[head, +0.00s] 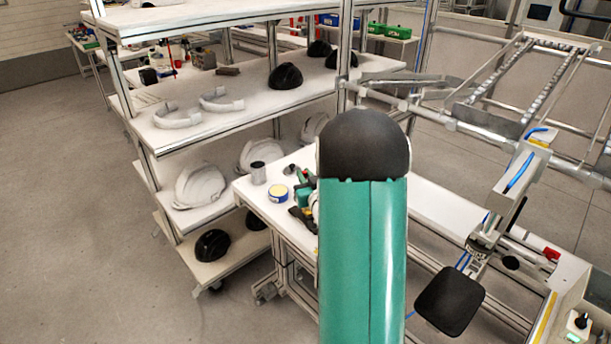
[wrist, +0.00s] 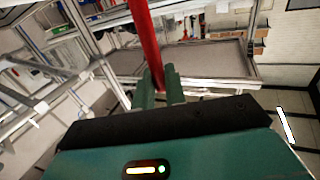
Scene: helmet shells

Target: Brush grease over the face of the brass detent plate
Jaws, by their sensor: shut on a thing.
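In the wrist view, the green fingers of my gripper (wrist: 161,86) are shut on a long red rod-like handle (wrist: 147,42). The handle runs up out of the top of the picture, so its far end is not seen. In the head view my green arm with its black cap hides the middle of the bench, and I cannot clearly make out my gripper. A tin with a yellow side and blue band (head: 277,193) stands on the white bench (head: 262,205). I cannot make out the brass detent plate in either view.
A grey metal cup (head: 258,172) stands near the tin. Small green and black items lie beside my arm. A shelf rack at left holds white shells (head: 200,186) and black shells (head: 286,76). A metal frame (head: 500,85) stands at right. Grey floor at left is clear.

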